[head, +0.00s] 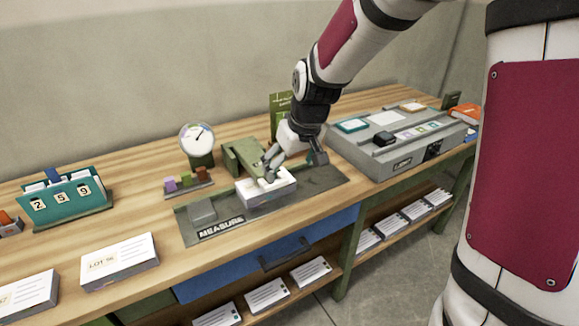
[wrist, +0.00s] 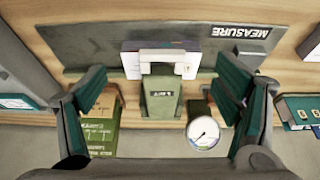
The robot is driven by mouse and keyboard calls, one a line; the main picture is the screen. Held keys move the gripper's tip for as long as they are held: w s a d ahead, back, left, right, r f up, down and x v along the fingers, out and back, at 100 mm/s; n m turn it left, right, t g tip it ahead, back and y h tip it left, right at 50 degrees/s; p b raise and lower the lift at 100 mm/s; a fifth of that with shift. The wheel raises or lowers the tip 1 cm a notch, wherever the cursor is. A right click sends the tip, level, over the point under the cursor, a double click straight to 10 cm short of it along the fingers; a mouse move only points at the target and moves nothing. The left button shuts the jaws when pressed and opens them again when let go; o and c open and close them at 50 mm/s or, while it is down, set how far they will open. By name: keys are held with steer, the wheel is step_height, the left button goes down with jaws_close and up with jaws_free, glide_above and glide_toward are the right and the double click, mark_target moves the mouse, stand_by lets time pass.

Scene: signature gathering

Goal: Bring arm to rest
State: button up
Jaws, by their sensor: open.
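My gripper (head: 290,158) hangs over the back of the workbench (head: 140,170), at the end of my arm, which reaches in from the upper right. In the wrist view my gripper (wrist: 165,85) has its two teal-padded fingers spread wide, with nothing held between them. Below them is a green device (wrist: 162,98) with a pale handle bar. The bar lies over a white stack (head: 268,192) on the dark MEASURE plate (head: 325,181). In the head view the gripper partly hides the green device (head: 243,155). I cannot tell whether any finger touches it.
A round dial gauge (head: 198,138) stands behind the plate. A green box (head: 280,102) stands close behind my gripper. A grey console (head: 392,150) is at right. A teal number holder (head: 65,195) and white card stacks (head: 120,261) are at left.

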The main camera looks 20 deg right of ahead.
steer(key=s+r+p, duration=0.1)
steer(key=s+r, duration=0.4)
steer(key=s, duration=0.5)
steer(key=s+r+m+p, duration=0.1)
steer(key=s+r, duration=0.4)
steer(key=s, duration=0.6)
steer(key=s+r+m+p, duration=0.1)
steer(key=s+r, duration=0.4)
steer(key=s, duration=0.5)
steer(key=shift+s+h+p, duration=0.2)
steer(key=shift+h+p, duration=0.2)
steer(key=shift+p, duration=0.45)
